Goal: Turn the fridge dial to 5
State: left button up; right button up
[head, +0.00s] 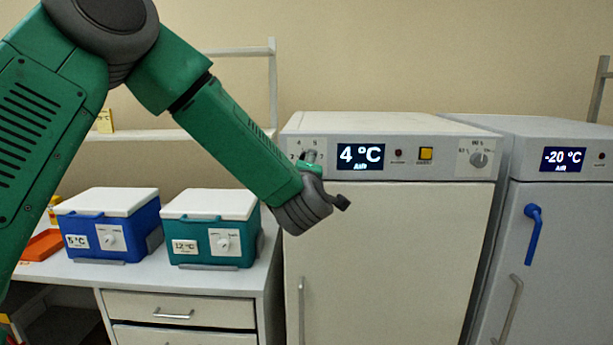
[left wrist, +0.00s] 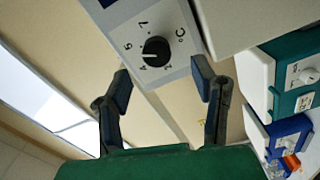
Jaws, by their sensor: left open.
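The fridge (head: 390,235) is the white cabinet in the middle of the head view; its display (head: 360,156) reads 4 °C. Its dial plate (head: 321,143) is at the upper left of the front, with the knob mostly hidden by my left gripper (head: 318,178). In the left wrist view the black round dial (left wrist: 156,52) sits on a numbered plate (left wrist: 180,21), tilted in the picture. I cannot tell its exact setting. My left gripper (left wrist: 162,78) is open, its two fingers either side of the dial in that view, apparently not touching it. My right gripper is not in view.
A yellow button (head: 425,153) and another dial (head: 478,159) are on the same fridge front. A -20 °C freezer (head: 560,230) with a blue handle stands right. A blue cooler box (head: 110,225) and teal cooler box (head: 210,228) stand on the bench left.

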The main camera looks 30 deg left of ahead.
pick_arm(q)
jog(key=v, duration=0.5)
jog(key=shift+f, duration=0.1)
jog(key=shift+a, duration=0.1)
dwell(0.5)
jog(key=s+d+f+m+g+h+b, duration=0.2)
jog(key=s+d+f+m+h, duration=0.15)
jog(key=f, duration=0.85)
jog(key=s+d+f+m+g+h+b, duration=0.1)
jog(key=s+d+f+m+h+b, duration=0.3)
jog(key=f, duration=0.8)
jog(key=s+f+m+g, duration=0.25)
jog(key=f+m, duration=0.25)
jog(key=f, duration=0.7)
jog(key=s+f+m+g+h+b, duration=0.1)
jog(key=s+f+m+g, duration=0.3)
jog(key=s+f, duration=0.6)
jog(key=s+d+f+m+g+h+b, duration=0.1)
jog(key=s+f+m+g+b, duration=0.2)
jog(key=s+f, duration=0.7)
jog(key=s+m+g, duration=0.2)
jog(key=s, duration=0.7)
jog(key=shift+d+f+b, duration=0.15)
jog(key=shift+f+b, duration=0.2)
jog(key=shift+f, duration=0.05)
